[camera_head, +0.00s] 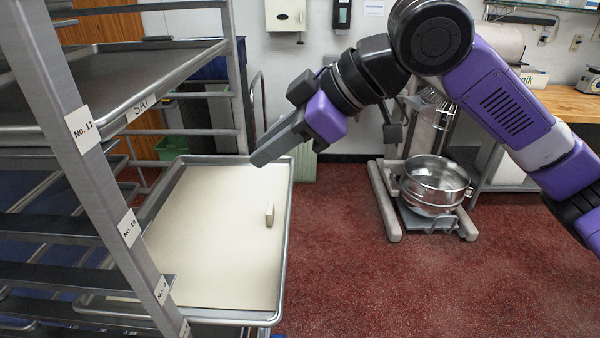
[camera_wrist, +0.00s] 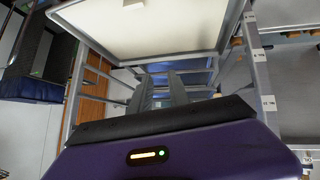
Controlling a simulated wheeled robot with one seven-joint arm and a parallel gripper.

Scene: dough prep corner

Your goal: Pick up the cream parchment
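The cream parchment (camera_head: 205,235) lies flat in a grey metal sheet tray (camera_head: 287,215) that sticks out of the rack. It covers most of the tray floor. A small pale block (camera_head: 269,214) stands on it near the right side. My gripper (camera_head: 256,160) is just beyond the tray's far right corner, higher than the tray and apart from the parchment, pointing left. In the wrist view, my gripper's two fingers (camera_wrist: 163,80) show a gap with nothing between them. The parchment (camera_wrist: 165,30) and tray also show there at the top.
The rack (camera_head: 80,130) stands at left, with numbered labels and another tray (camera_head: 110,75) above. A mixer with a steel bowl (camera_head: 435,182) stands on the floor behind right. A wooden counter (camera_head: 565,103) is at far right. The red floor between tray and mixer is clear.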

